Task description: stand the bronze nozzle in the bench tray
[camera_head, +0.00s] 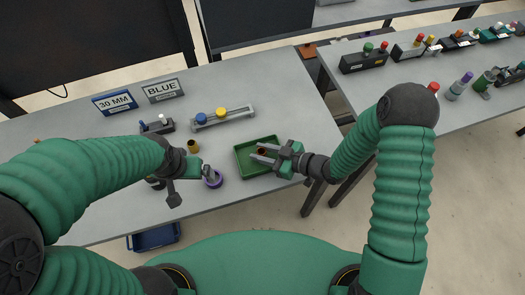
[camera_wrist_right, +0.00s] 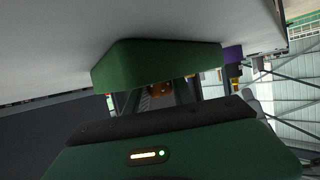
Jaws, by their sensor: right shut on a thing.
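The green bench tray (camera_head: 244,171) lies on the near right part of the grey bench. My right gripper (camera_head: 263,153) reaches over it from the right, shut on the small brown-bronze nozzle (camera_head: 261,152). The fingers cover part of the nozzle; I cannot tell whether its foot touches the tray floor. In the right wrist view the nozzle (camera_wrist_right: 161,89) shows between the fingers, beside the tray wall (camera_wrist_right: 155,66). My left gripper (camera_head: 205,174) is left of the tray, by a purple ring-shaped part (camera_head: 213,181); its jaw opening is unclear.
Another bronze-coloured cylinder (camera_head: 193,147) stands left of the tray. A grey rack (camera_head: 223,118) with blue and yellow parts lies behind. Signs "30 MM" (camera_head: 115,102) and "BLUE" (camera_head: 163,91) stand farther back. A blue bin (camera_head: 153,238) is below the bench's front edge.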

